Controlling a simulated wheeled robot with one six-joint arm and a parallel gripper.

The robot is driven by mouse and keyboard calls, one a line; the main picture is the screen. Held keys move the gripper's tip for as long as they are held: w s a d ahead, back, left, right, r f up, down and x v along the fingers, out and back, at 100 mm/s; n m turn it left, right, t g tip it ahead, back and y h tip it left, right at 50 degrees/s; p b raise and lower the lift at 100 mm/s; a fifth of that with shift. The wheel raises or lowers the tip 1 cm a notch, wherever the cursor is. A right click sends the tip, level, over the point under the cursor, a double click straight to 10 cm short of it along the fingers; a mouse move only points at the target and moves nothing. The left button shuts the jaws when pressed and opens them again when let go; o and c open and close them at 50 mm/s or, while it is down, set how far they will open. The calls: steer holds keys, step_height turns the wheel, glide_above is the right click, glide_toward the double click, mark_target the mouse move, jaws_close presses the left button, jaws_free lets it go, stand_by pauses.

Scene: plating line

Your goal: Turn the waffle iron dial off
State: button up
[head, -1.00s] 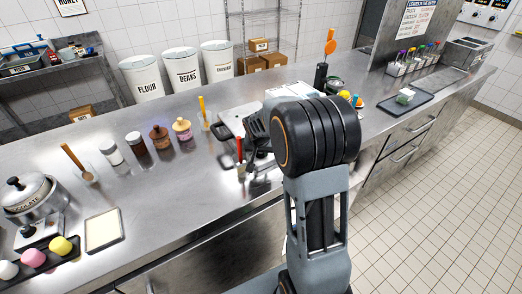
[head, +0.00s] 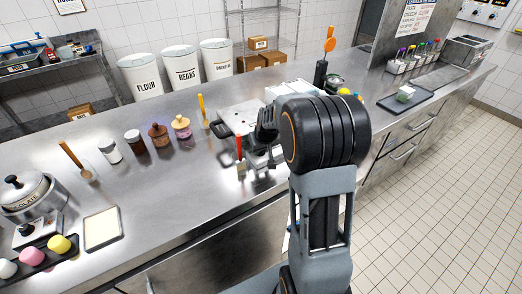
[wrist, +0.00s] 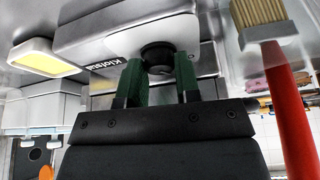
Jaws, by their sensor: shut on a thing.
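The waffle iron (head: 238,117) stands on the steel counter, partly hidden behind my arm in the head view. In the wrist view its grey body (wrist: 98,40) carries lettering that starts "Klofst". Its round black dial (wrist: 157,56) sticks out from the front face. My gripper (wrist: 158,70) has its two green fingers on either side of the dial, shut on it. I cannot read the dial's setting. In the head view the fingertips and the dial are hidden by my wrist.
A red-handled brush (head: 239,148) stands close beside the waffle iron; its red handle (wrist: 288,110) also shows in the wrist view. Jars (head: 158,135) and a yellow-handled utensil (head: 202,108) stand to the left. A shallow tray (head: 102,229) lies at the front left, with clear counter between.

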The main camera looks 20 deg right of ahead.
steer(key=n+b, duration=0.1)
steer(key=n+y+b, duration=0.1)
steer(key=b, duration=0.1)
steer(key=shift+d+f+n, duration=0.1)
steer(key=shift+f+n, duration=0.2)
steer(key=shift+r+n+y+b, duration=0.2)
steer(key=shift+n+y+b, duration=0.4)
steer(key=shift+n+b, duration=0.9)
steer(key=shift+g, duration=0.3)
steer(key=o, duration=0.9)
steer(key=shift+r, duration=0.1)
steer(key=v, duration=1.3)
steer(key=shift+s+r, duration=0.2)
steer(key=shift+r, duration=0.1)
steer(key=shift+d, duration=0.15)
